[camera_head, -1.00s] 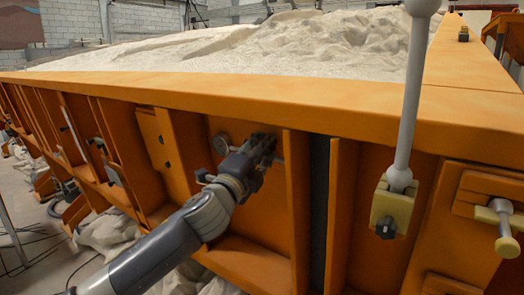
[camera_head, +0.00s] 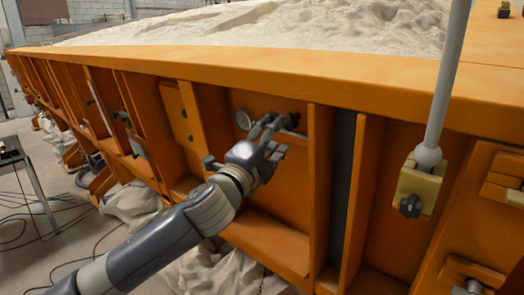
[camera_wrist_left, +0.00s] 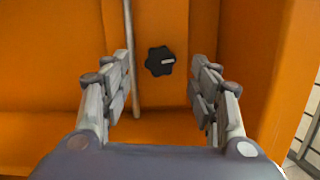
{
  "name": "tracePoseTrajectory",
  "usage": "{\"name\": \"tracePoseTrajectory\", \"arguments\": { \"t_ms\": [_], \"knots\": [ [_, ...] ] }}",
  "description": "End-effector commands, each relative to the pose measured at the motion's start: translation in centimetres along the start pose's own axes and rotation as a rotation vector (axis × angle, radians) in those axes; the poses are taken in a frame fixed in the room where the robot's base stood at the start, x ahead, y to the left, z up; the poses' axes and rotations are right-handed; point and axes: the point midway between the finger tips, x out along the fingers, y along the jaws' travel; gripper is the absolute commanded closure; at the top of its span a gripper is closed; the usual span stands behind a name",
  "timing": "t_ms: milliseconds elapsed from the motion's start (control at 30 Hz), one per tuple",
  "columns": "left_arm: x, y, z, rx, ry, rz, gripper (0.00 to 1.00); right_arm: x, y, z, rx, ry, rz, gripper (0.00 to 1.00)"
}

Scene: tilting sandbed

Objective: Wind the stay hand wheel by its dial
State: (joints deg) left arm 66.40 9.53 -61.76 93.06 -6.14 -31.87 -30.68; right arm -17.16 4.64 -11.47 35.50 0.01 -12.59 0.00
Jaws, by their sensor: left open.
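The hand wheel is a small black lobed knob (camera_wrist_left: 160,61) with a pale bar mark on its face, on an orange panel. In the head view it is a dark shape (camera_head: 293,119) just beyond my left fingertips. My left gripper (camera_head: 275,133) is open and empty, facing the panel. In the left wrist view the knob lies between the two fingers, farther off, apparently untouched. A thin grey rod (camera_wrist_left: 131,60) runs beside the knob, near the left finger. My right gripper is not in view.
Orange ribs (camera_head: 320,190) flank the recess. To the right, a grey post (camera_head: 447,80) with a ball foot rises from a yellowish block with another black knob (camera_head: 410,206). The sandbed's orange rim (camera_head: 300,72) runs above. Cables lie on the floor at left.

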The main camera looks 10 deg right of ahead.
Motion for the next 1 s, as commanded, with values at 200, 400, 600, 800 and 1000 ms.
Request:
{"name": "tracePoseTrajectory", "arguments": {
  "t_ms": [200, 400, 600, 800, 1000],
  "knots": [
    [-3.8, 0.0, 0.0, 0.0, 0.001, 0.0, 0.45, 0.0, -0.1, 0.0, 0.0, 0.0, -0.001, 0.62],
    [-6.0, 0.0, 0.0, 0.0, 0.0, 0.0, 0.45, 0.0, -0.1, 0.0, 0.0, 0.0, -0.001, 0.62],
    [-6.7, 0.1, 0.0, 0.0, 0.0, 0.001, 0.45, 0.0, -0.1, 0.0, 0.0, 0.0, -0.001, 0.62],
    [-6.7, 0.0, 0.0, 0.0, 0.0, 0.001, 0.45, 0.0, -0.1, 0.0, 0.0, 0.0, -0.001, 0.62],
    [-6.2, 2.4, 1.7, -0.059, -0.036, 0.033, 0.45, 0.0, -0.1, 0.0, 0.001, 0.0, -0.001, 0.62]
  ]
}}
